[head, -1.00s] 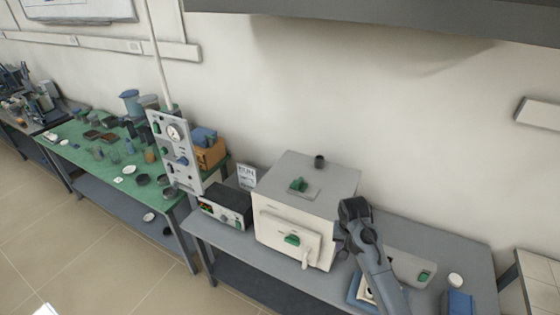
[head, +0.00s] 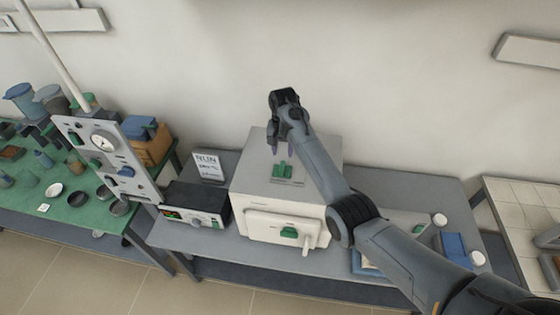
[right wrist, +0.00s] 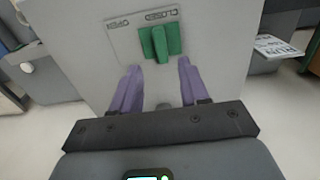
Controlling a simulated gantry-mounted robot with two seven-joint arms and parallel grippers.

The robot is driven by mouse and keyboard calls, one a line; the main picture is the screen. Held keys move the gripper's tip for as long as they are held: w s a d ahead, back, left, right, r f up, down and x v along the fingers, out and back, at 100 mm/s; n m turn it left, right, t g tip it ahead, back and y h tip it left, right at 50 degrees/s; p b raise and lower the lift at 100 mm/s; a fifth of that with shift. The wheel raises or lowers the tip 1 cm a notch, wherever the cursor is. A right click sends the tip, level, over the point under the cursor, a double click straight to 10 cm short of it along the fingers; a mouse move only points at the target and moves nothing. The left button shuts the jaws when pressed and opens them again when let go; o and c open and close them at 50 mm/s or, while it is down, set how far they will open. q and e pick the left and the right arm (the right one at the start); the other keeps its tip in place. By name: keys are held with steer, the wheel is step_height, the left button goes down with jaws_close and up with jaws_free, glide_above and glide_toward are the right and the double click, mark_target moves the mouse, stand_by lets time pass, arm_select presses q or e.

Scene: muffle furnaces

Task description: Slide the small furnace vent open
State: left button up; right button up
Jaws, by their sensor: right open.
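The small furnace (head: 250,190) is a cream box with a grey top, standing on the grey bench. On its top is the vent, a green slider (head: 282,171) on a light plate. In the right wrist view the plate (right wrist: 121,39) reads OPEN and CLOSED, and the green slider (right wrist: 160,42) sits at the CLOSED end. My right gripper (head: 282,151) is above the furnace top, behind the slider in the head view. Its purple fingers (right wrist: 158,68) are open and empty, pointing at the slider with their tips just short of it. My left gripper is out of view.
A gauge panel (head: 100,150) stands further left. A blue block (head: 453,246) lies at the right.

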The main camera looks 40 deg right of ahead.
mark_target(282, 166)
step_height(282, 166, down, 8)
steer(key=shift+r+p, duration=0.15)
steer(key=shift+p, duration=0.35)
jaws_close()
